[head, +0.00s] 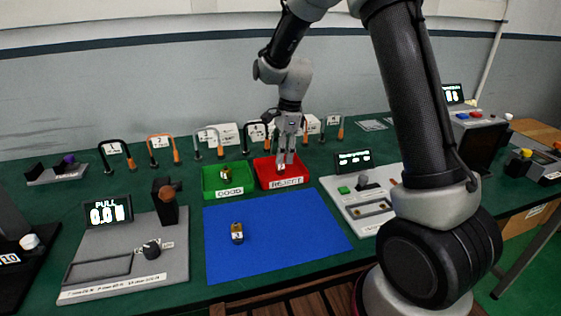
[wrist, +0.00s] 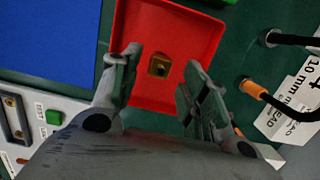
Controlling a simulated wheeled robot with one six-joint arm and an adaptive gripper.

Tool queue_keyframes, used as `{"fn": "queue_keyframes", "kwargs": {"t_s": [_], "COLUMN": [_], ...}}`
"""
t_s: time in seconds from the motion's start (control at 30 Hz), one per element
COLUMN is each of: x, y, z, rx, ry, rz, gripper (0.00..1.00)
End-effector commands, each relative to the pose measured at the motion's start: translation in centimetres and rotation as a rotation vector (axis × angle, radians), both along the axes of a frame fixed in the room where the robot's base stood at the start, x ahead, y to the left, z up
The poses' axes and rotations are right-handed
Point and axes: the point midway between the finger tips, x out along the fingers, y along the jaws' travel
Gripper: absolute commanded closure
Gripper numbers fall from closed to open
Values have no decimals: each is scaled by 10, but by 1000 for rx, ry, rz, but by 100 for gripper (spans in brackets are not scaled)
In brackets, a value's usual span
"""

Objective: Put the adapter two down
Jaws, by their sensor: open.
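My gripper (head: 283,165) is open and points down over the red REJECT tray (head: 264,176). In the wrist view its fingers (wrist: 160,70) stand apart, with the red tray (wrist: 165,30) below. A small brass-coloured adapter (wrist: 159,66) with a dark hole lies on the tray floor, in the gap between the fingers and seemingly clear of both. Its number is not readable. A second adapter (head: 225,174) is in the green GOOD tray (head: 208,184). A third adapter (head: 237,232) with a white label stands on the blue mat (head: 290,245).
Several hooked cables on stands (head: 160,145) line the back behind the trays. A pull gauge station (head: 130,260) is at the left; another grey station with a display (head: 353,158) is right of the mat. Most of the blue mat is clear.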

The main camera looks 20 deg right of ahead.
Motion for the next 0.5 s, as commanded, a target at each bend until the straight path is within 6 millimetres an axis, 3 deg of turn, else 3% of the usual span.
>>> {"fn": "queue_keyframes", "kwargs": {"t_s": [0.2, 0.5], "x": [1, 0], "y": [-7, -12], "z": [50, 82], "rx": [1, 0], "ry": [-4, 1], "rz": [0, 0], "gripper": [55, 55]}}
